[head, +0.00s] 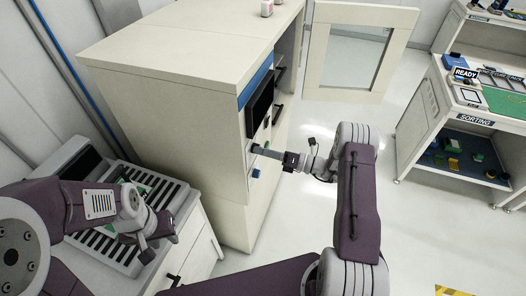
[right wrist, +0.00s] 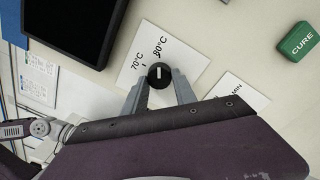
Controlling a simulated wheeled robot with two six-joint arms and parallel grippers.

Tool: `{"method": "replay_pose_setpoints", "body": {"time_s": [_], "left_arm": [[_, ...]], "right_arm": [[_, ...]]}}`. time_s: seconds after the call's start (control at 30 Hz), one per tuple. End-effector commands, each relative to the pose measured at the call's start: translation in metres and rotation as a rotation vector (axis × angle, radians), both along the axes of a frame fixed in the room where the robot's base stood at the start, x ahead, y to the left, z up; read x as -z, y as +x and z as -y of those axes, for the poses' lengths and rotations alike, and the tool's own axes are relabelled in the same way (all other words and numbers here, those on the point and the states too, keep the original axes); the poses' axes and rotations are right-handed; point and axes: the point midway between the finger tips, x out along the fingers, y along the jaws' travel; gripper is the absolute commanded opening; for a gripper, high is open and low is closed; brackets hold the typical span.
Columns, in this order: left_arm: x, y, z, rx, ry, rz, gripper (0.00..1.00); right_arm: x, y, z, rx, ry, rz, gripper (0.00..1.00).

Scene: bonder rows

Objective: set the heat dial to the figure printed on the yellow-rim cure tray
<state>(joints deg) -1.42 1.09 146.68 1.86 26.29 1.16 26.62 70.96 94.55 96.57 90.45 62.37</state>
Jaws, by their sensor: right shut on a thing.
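The heat dial (right wrist: 160,76) is a round black knob with a white pointer line, on a white label in the right wrist view. My right gripper (right wrist: 159,84) is shut on the dial, one finger on each side. In the head view my right gripper (head: 266,153) reaches the cabinet's front panel. My left gripper (head: 147,248) is low on the left, over a slotted grey unit; its jaws are too unclear to read. I see no yellow-rim cure tray.
A green CURE button (right wrist: 298,41) and a label ending in MIN (right wrist: 236,92) are near the dial. A dark screen (right wrist: 72,25) is above left. The cabinet (head: 170,100) has an open door (head: 310,55). A sorting bench (head: 475,121) stands right; the floor between is clear.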

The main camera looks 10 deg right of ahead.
Motion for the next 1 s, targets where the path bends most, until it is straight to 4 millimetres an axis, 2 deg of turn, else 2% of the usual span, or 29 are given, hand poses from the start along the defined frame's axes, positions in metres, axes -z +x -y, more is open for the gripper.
{"method": "replay_pose_setpoints", "body": {"time_s": [0.27, 0.3, 0.33, 0.37, 0.67, 0.77, 1.0], "left_arm": [[0.0, 0.0, 0.0, 0.0, 0.0, 0.0, 0.36], [0.0, 0.0, 0.0, 0.0, 0.0, 0.0, 0.36], [0.0, 0.0, 0.0, 0.0, 0.0, 0.0, 0.36], [0.0, 0.0, 0.0, 0.0, 0.0, 0.0, 0.36], [0.001, 0.0, 0.0, 0.0, 0.0, 0.0, 0.36], [0.006, 0.0, 0.0, 0.0, 0.0, 0.0, 0.36], [0.02, 0.0, 0.0, 0.0, 0.0, 0.0, 0.36]], "right_arm": [[-0.001, 0.0, 0.0, 0.001, 0.002, 0.001, 0.0], [-0.001, 0.0, 0.0, 0.001, 0.002, 0.001, 0.44], [-0.001, 0.0, 0.0, 0.001, 0.002, 0.001, 0.52], [-0.001, 0.0, 0.0, 0.001, 0.002, 0.001, 0.55], [0.0, -0.001, 0.002, 0.001, 0.001, 0.001, 0.55], [0.003, -0.007, 0.013, 0.004, 0.001, 0.0, 0.55], [0.005, -0.036, 0.058, 0.006, 0.001, 0.0, 0.55]]}}
